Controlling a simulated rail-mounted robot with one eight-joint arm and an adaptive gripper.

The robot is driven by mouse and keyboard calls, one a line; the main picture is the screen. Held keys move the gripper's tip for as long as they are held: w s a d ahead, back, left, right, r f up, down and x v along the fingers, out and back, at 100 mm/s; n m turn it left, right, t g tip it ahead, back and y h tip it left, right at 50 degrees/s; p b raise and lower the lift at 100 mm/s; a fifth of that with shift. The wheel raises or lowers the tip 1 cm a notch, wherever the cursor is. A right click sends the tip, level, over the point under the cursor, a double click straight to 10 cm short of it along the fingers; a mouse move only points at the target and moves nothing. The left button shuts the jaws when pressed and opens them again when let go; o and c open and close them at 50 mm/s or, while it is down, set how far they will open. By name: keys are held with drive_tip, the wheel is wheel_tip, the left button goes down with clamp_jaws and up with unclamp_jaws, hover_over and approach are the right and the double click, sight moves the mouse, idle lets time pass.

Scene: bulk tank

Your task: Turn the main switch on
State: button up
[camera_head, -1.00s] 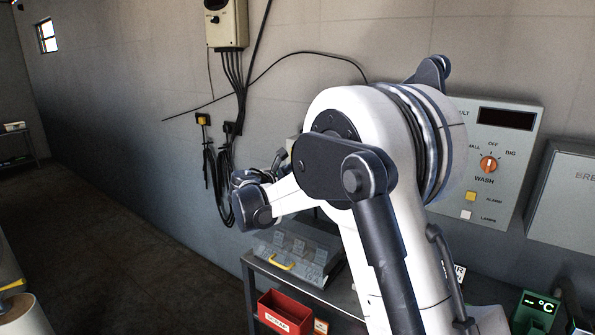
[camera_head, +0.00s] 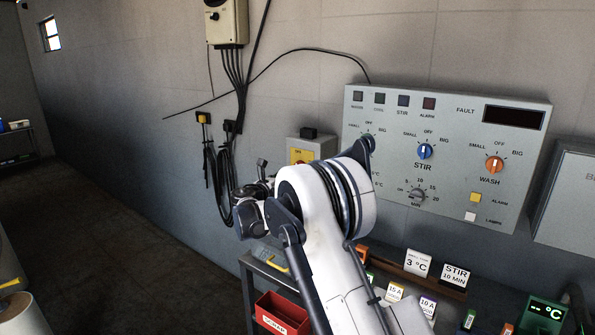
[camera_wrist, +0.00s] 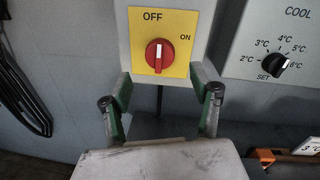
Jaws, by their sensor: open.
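The main switch is a red rotary knob (camera_wrist: 159,55) on a yellow plate marked OFF and ON. Its white pointer mark looks roughly vertical, toward OFF. In the head view the yellow plate (camera_head: 301,156) shows on a grey box left of the control panel, partly behind my arm. In the wrist view my gripper (camera_wrist: 160,98) is open and empty, its two fingers apart below the knob and not touching it. In the head view my gripper (camera_head: 255,190) is in front of the wall, left of and below the switch box, its fingers hard to make out.
The control panel (camera_head: 455,115) with STIR and WASH knobs is right of the switch box. Its COOL dial (camera_wrist: 275,65) is close on the right. Black cables (camera_head: 226,185) hang at left.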

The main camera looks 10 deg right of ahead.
drive_tip(key=x, duration=0.7)
drive_tip(key=shift+w+d, duration=0.1)
drive_tip(key=c, duration=1.1)
drive_tip(key=shift+c, duration=0.2)
